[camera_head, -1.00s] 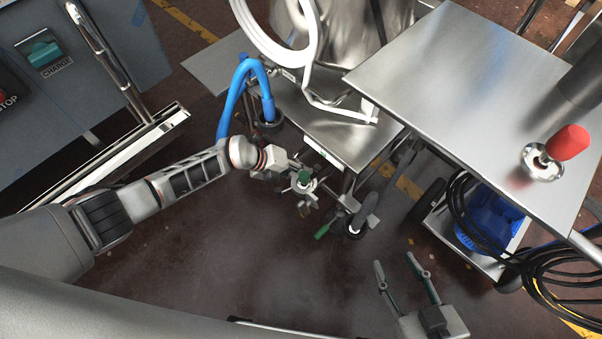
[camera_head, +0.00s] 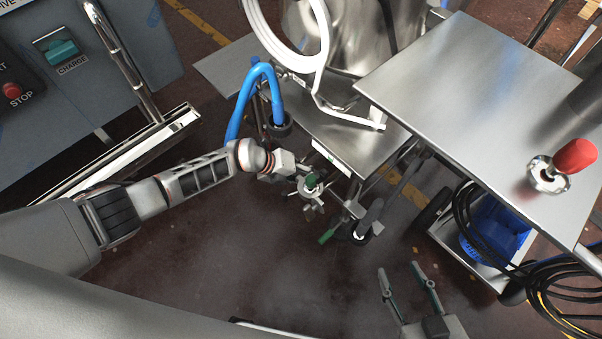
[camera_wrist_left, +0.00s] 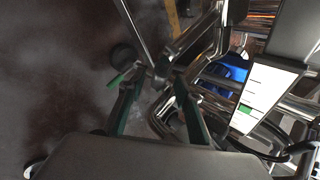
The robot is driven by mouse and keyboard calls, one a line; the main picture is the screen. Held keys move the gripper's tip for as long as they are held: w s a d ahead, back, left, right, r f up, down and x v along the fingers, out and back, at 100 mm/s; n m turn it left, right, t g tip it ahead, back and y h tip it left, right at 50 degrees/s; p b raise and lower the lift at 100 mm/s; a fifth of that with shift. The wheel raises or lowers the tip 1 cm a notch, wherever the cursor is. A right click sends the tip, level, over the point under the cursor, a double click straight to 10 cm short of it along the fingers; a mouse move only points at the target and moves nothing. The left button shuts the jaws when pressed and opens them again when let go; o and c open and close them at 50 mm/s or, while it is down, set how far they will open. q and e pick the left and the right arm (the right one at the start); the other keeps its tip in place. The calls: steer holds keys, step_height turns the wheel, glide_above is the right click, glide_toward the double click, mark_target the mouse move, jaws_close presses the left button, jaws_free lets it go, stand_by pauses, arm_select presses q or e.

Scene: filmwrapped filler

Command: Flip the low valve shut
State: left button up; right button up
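A green lever (camera_head: 327,236) juts out low from the pipework under the steel table. I cannot tell for sure which green part is the low valve. My left gripper (camera_wrist_left: 160,75) is open in the left wrist view, with a gap between its fingers. A green handle (camera_wrist_left: 115,80) shows left of the left fingertip, and pipework lies beyond the fingers. In the head view my left gripper is beside the fitting, its fingers partly hidden. My right gripper (camera_head: 402,270) is open and empty over the floor.
A steel table (camera_head: 460,90) with a red knob (camera_head: 575,156) overhangs on the right. A blue hose (camera_head: 240,100) loops behind my left wrist. Black cables (camera_head: 470,205) and a blue motor (camera_head: 495,225) sit at the right. The floor in front is clear.

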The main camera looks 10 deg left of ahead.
arm_select(q)
steer(key=v, duration=1.1)
steer(key=shift+s+a+r, duration=0.15)
steer(key=shift+a+r, duration=0.05)
steer(key=shift+r, duration=0.1)
